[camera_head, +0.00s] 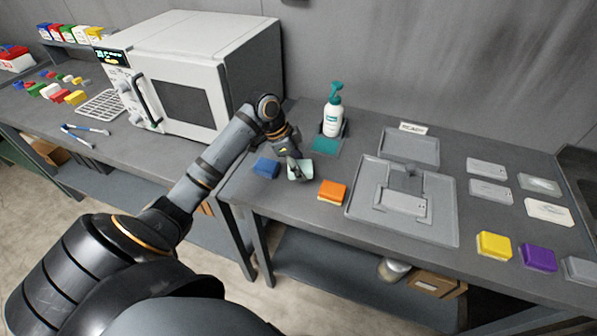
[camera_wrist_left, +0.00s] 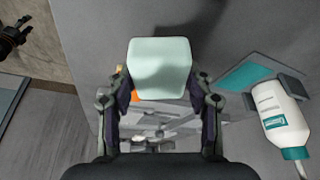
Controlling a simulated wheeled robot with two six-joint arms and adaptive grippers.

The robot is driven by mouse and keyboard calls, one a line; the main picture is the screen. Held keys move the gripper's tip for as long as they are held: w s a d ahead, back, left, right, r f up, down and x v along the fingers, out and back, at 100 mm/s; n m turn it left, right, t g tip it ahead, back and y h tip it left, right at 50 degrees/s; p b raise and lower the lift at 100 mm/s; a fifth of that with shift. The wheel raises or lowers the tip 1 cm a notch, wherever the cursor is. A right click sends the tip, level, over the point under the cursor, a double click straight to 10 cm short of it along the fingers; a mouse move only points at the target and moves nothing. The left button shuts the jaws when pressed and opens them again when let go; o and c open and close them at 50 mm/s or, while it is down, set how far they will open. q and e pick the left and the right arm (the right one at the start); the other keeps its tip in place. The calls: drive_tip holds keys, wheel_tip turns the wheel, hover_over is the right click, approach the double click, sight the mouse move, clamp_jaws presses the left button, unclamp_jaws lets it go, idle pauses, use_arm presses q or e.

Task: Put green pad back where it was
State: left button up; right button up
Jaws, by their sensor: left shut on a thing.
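The green pad, a pale mint block (camera_head: 300,171), is between the fingers of my left gripper (camera_head: 292,158) near the front left of the right-hand table. In the left wrist view the pad (camera_wrist_left: 160,68) sits between both fingertips of the gripper (camera_wrist_left: 160,92), which is shut on it. Whether the pad touches the tabletop is hard to tell. A blue pad (camera_head: 266,168) lies just left of it and an orange pad (camera_head: 332,192) to its right. A dark part at the upper left of the wrist view looks like my right gripper (camera_wrist_left: 12,36); its fingers are unclear.
A white pump bottle (camera_head: 333,119) stands behind, by a teal mat (camera_head: 325,146). A grey tray (camera_head: 440,220) with a fixture lies mid-table. Yellow (camera_head: 494,246), purple (camera_head: 538,257) and grey (camera_head: 580,270) pads are at the right. A white oven (camera_head: 193,75) stands left.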

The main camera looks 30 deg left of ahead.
use_arm(q)
drive_tip(key=shift+w+a+f, duration=0.1)
drive_tip(key=shift+a+f, duration=0.05)
wheel_tip(320, 180, down, 3)
drive_tip(key=shift+f+p, duration=0.15)
drive_tip(key=shift+p, duration=0.5)
drive_tip(key=shift+f, duration=0.1)
drive_tip(key=o, duration=1)
drive_tip(key=b+v, duration=0.2)
drive_tip(key=v, duration=1)
drive_tip(key=shift+w, duration=0.1)
